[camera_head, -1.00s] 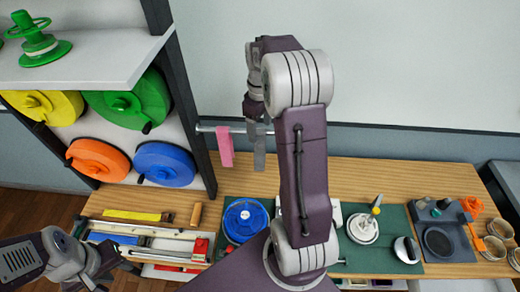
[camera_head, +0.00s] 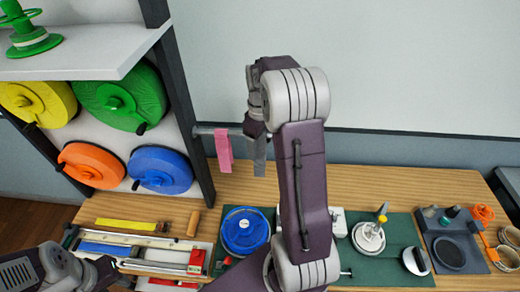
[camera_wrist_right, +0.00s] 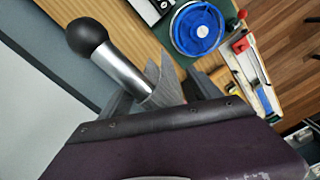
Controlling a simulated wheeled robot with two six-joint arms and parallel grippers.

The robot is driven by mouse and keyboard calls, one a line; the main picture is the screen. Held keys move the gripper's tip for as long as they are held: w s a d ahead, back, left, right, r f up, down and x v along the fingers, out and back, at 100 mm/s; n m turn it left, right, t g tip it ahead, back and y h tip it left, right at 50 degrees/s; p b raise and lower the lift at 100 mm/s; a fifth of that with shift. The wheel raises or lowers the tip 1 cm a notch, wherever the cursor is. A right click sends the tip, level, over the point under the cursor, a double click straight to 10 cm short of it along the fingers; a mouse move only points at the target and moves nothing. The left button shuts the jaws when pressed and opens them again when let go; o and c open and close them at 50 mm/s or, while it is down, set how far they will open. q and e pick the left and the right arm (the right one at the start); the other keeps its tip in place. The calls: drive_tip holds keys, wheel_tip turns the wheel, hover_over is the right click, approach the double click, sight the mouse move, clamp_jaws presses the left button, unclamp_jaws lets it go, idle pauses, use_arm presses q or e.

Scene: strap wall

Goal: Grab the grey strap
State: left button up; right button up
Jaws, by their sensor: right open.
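The grey strap (camera_head: 259,157) hangs from a horizontal metal rod, just right of the pink strap (camera_head: 224,150). In the right wrist view the grey strap (camera_wrist_right: 164,84) shows as a folded grey band at the rod, close to the jaws. My right gripper (camera_head: 257,130) is at the top of the grey strap and partly hides it and the rod end. In the wrist view its open fingers (camera_wrist_right: 160,95) appear on both sides of the strap. Whether they touch it I cannot tell. My left gripper (camera_head: 100,272) is low at the left edge, far from the straps; its jaws are unclear.
The metal rod (camera_head: 205,130) sticks out from the dark shelf post; its black ball end (camera_wrist_right: 88,36) shows in the wrist view. Colored reels (camera_head: 160,168) fill the shelf at left. Below, a wooden table (camera_head: 350,180) holds a blue reel (camera_head: 245,231) and tools.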

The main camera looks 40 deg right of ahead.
wheel_tip(320, 180, down, 2)
drive_tip(key=shift+f+b, duration=0.1)
drive_tip(key=shift+b, duration=0.4)
drive_tip(key=c, duration=1.3)
wheel_tip(320, 180, up, 13)
drive_tip(key=p, duration=1.2)
drive_tip(key=shift+f, duration=0.2)
clamp_jaws()
drive_tip(key=shift+f+b, duration=0.25)
drive_tip(key=shift+b, duration=0.1)
